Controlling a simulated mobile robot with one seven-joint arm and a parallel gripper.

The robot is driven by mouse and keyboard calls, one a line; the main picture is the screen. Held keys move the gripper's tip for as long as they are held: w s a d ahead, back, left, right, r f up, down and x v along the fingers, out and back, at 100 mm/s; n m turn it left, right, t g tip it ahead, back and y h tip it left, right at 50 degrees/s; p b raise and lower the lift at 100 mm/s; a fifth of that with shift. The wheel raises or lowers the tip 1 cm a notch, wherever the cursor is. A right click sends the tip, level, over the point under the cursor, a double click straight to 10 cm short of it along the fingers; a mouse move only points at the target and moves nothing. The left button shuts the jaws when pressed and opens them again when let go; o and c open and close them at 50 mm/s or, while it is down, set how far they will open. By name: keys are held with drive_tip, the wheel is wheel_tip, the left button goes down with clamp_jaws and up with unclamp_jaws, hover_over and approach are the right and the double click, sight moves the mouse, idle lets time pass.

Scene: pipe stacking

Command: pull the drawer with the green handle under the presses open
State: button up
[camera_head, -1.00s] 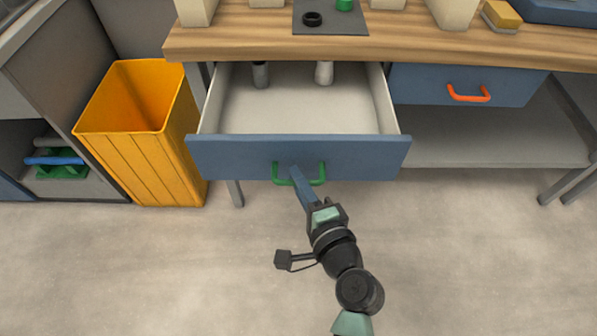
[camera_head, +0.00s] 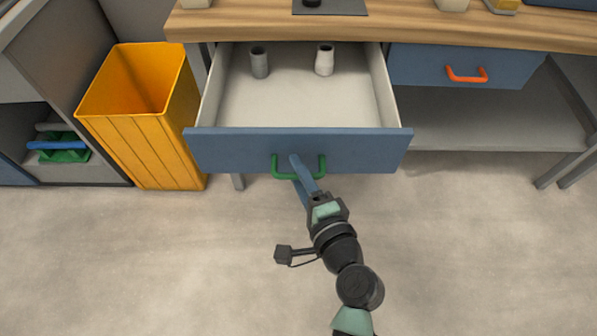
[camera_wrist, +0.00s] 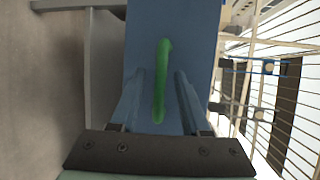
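The blue-fronted drawer (camera_head: 235,150) stands far out from under the wooden table top. Its green handle (camera_head: 283,176) is on the middle of the front; in the wrist view the handle (camera_wrist: 160,85) runs up the picture between my fingers. My gripper (camera_head: 295,168) is at the handle with its two fingers spread. In the wrist view my gripper (camera_wrist: 160,73) has one finger on each side of the handle, with a gap on both sides. Inside the drawer are a grey pipe piece (camera_head: 259,62) and a whitish one (camera_head: 324,60), both upright near the back.
A closed blue drawer with an orange handle (camera_head: 467,75) is to the right, above a grey shelf (camera_head: 480,120). A yellow bin (camera_head: 150,130) stands close to the left of the open drawer. The floor (camera_head: 470,250) in front is clear.

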drive_tip(key=p+v, duration=0.1)
drive_tip(key=v, duration=1.2)
idle(0.4)
